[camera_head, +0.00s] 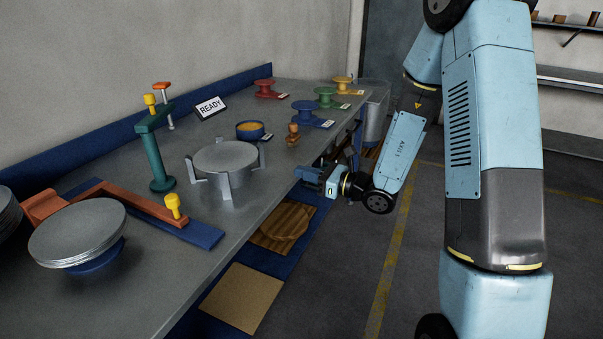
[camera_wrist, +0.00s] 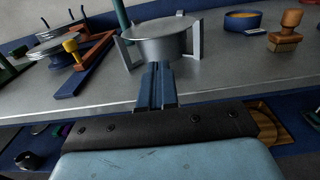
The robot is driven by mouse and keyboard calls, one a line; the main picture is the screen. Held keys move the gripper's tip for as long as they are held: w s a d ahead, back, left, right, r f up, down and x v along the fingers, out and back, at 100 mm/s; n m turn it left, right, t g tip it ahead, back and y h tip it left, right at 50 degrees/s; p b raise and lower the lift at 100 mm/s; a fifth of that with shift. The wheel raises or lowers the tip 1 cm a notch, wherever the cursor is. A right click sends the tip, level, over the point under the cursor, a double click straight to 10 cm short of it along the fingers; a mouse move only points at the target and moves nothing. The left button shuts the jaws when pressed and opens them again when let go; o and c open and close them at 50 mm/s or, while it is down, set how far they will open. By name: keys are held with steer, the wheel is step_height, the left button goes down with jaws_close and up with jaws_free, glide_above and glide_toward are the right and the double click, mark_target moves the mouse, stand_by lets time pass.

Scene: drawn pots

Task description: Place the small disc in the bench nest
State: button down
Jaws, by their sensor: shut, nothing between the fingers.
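A metal nest (camera_head: 198,188) with upright posts stands on the bench and has a round grey metal disc (camera_head: 225,157) between its posts. In the wrist view, the disc (camera_wrist: 160,28) sits level inside the nest (camera_wrist: 196,38); I cannot tell whether it is the small disc. A stack of grey discs (camera_head: 78,230) rests on a blue base at the left. My gripper (camera_head: 300,172) is at the bench's front edge, to the right of the nest and apart from it. In the wrist view, my gripper (camera_wrist: 156,70) is shut and empty, pointing toward the nest.
A green post clamp (camera_head: 156,150) stands behind the nest. Coloured spools (camera_head: 305,112) stand farther back. Below the bench edge are a wooden board (camera_head: 270,238) and a tan panel (camera_head: 242,298).

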steer(key=c, duration=1.8)
jaws_free()
steer(key=shift+c, duration=0.2)
steer(key=shift+o, duration=0.7)
steer(key=o, duration=0.5)
steer(key=s+r+n+g, duration=0.2)
steer(key=s+a+r+n+g, duration=0.1)
steer(key=s+r+n+g, duration=0.1)
steer(key=s+n, duration=0.1)
steer(key=s+r+n+g, duration=0.2)
steer(key=shift+s+a+r, duration=0.2)
steer(key=shift+s+r, duration=0.05)
steer(key=shift+c, duration=0.2)
steer(key=s+d+r+n+g+h, duration=0.3)
steer(key=s+r+n+h, duration=0.15)
steer(key=s+n, duration=0.45)
steer(key=s+d+r+n+t+h, duration=0.3)
steer(key=s+d+r+h, duration=0.1)
steer(key=d, duration=0.5)
steer(key=s+d+r+n+t+h, duration=0.3)
steer(key=d+h, duration=0.4)
steer(key=d, duration=0.3)
steer(key=s+r+n, duration=0.1)
steer(key=s, duration=0.1)
steer(key=shift+s, duration=0.35)
steer(key=shift+h, duration=0.25)
